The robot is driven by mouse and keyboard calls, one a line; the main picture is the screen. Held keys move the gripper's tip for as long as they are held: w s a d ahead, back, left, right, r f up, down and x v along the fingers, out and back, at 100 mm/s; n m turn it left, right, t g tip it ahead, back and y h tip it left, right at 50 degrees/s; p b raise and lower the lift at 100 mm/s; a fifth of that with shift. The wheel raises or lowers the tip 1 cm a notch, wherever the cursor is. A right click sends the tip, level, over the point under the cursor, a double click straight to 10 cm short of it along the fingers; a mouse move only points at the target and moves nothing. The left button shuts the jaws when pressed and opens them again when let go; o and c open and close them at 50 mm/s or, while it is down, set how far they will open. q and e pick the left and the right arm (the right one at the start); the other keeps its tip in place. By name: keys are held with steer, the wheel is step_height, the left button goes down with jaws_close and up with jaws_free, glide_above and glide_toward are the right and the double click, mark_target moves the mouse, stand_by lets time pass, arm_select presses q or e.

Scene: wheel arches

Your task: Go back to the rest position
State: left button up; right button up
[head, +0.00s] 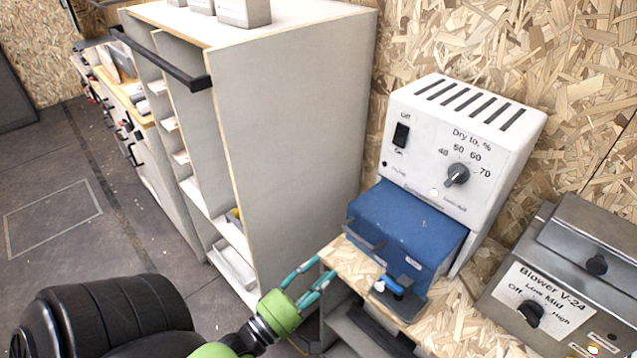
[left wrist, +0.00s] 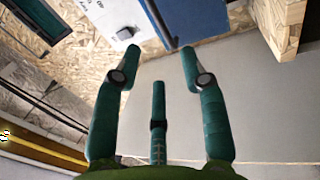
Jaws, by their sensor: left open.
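My left gripper (head: 322,268) comes in from the bottom of the head view, with green-teal fingers. It is just in front of the left front edge of the chipboard bench (head: 452,318), beside the tall grey cabinet (head: 290,140). In the left wrist view the fingers of my left gripper (left wrist: 160,52) are spread apart, with nothing between them. My right gripper is in neither view.
On the bench stands a white dryer (head: 425,170) with a blue front box (head: 405,225); a small blue-and-black item (head: 392,287) lies before it. A grey blower (head: 540,305) is at right. Floor (head: 60,170) is clear left of the cabinet.

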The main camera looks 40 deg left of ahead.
arm_select(q)
steer(key=shift+f, duration=0.1)
stand_by(0.4)
steer(key=s+f+m+g, duration=0.2)
steer(key=f+m+g, duration=0.1)
steer(key=f, duration=0.6)
steer(key=s+f+m+g+y, duration=0.1)
steer(key=s+f+m+g, duration=0.15)
steer(key=f, duration=0.75)
steer(key=s+f+m+g, duration=0.2)
steer(key=f+m+g, duration=0.2)
steer(key=f, duration=0.5)
steer(key=s+d+f+m+g, duration=0.3)
steer(key=s+f+m+g, duration=0.2)
steer(key=s+f, duration=0.3)
steer(key=s+d+f+m+g, duration=0.3)
steer(key=s+f, duration=0.5)
steer(key=s, duration=0.5)
steer(key=shift+s+d+f+m+g+y, duration=0.15)
steer(key=shift+s+f+m+g+y, duration=0.25)
steer(key=shift+m+g, duration=0.55)
steer(key=shift+o, duration=0.2)
